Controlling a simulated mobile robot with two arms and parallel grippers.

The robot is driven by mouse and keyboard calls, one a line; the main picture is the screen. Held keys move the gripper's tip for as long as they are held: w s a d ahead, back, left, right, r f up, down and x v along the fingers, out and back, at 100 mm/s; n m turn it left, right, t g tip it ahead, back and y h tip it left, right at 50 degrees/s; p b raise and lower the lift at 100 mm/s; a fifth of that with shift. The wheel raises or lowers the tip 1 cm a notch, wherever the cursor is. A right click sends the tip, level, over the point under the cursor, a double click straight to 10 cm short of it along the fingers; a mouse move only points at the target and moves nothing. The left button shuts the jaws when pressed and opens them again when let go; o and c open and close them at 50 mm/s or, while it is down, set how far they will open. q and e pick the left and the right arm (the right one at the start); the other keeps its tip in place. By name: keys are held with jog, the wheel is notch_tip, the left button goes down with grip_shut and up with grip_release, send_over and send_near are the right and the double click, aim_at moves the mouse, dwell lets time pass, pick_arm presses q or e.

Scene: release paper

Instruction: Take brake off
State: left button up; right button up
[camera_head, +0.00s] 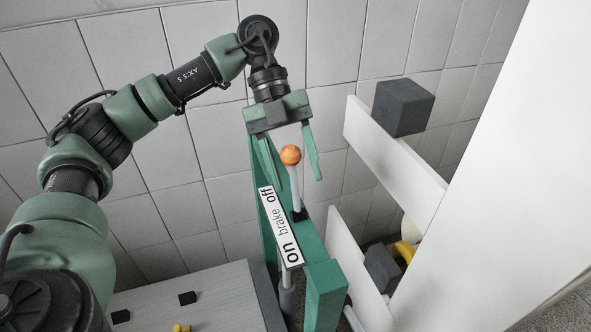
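The brake lever (295,188) is a grey rod with an orange ball knob (290,155) on top, standing out of a green stand (325,286). A white label (281,228) beside it reads "on", "brake", "off", with "off" at the far end and "on" at the near end. The lever stands nearer the "off" end. My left gripper (291,172) is open above the stand, with the knob between its two green fingers; I cannot tell whether they touch it. My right gripper is not in view.
A dark grey block (403,107) sits by a white panel (394,161) at the right. Another dark block (382,268) and a yellow curved part (403,252) are lower down. A large white surface (505,170) fills the right side. A pale table (212,298) is at lower left.

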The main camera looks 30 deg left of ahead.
pick_arm(q)
jog(key=shift+f, duration=0.1)
jog(key=shift+w+a+r, duration=0.15)
jog(key=shift+r, duration=0.15)
jog(key=v, duration=0.7)
jog(key=shift+b, duration=0.45)
jog(key=shift+a, duration=0.1)
